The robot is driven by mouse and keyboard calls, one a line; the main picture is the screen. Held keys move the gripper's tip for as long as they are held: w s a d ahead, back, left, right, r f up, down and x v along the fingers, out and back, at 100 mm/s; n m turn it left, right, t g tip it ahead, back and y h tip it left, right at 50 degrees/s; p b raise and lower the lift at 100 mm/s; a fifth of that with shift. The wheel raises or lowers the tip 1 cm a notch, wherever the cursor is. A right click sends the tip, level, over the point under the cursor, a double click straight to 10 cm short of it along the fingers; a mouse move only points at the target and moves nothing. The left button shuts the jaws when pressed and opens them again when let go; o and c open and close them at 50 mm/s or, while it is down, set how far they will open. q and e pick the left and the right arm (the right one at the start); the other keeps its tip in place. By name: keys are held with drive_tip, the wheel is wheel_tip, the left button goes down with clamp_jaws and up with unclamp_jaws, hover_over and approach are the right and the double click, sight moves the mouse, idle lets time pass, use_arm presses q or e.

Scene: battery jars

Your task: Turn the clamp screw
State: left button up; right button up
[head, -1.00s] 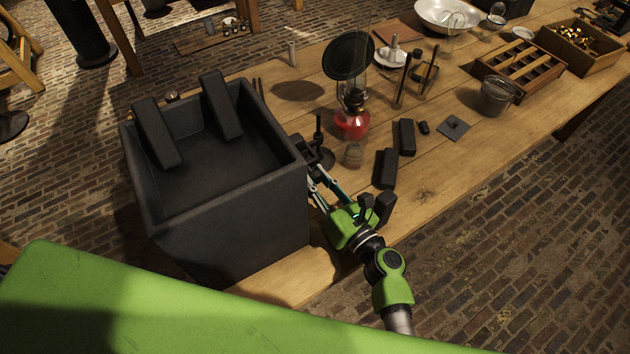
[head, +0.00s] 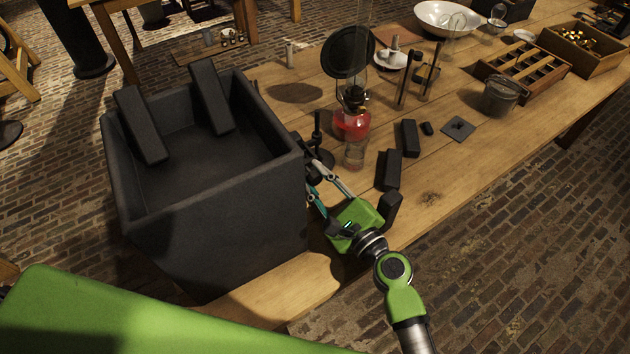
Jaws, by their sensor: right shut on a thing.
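My right gripper (head: 309,172) reaches in along the right side of the big dark open box. Its fingers are closed on a small dark part close to the box wall. The clamp screw itself is hard to make out there, as the box edge, the fingers and shadow cover most of it. A dark upright post (head: 317,128) on a round base stands just behind the fingertips. My left gripper is not in view.
The dark box (head: 215,235) stands at the table's near left, two dark slabs (head: 211,97) leaning in it. A red lantern (head: 351,125) and a clear glass (head: 354,156) stand close behind my right gripper. Black blocks (head: 389,169) lie to its right. Bare wood (head: 455,180) lies further right.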

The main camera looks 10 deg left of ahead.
drive_tip(key=n+b, duration=0.1)
drive_tip(key=n, duration=0.4)
drive_tip(key=shift+n+b, duration=0.3)
drive_tip(key=shift+n, duration=0.1)
drive_tip(key=n, duration=0.4)
drive_tip(key=shift+r, duration=0.1)
drive_tip(key=n, duration=0.4)
drive_tip(key=shift+r, duration=0.1)
drive_tip(key=shift+n+p, duration=0.4)
drive_tip(key=shift+n, duration=1.5)
drive_tip(key=o, duration=1.1)
drive_tip(key=shift+o, duration=0.2)
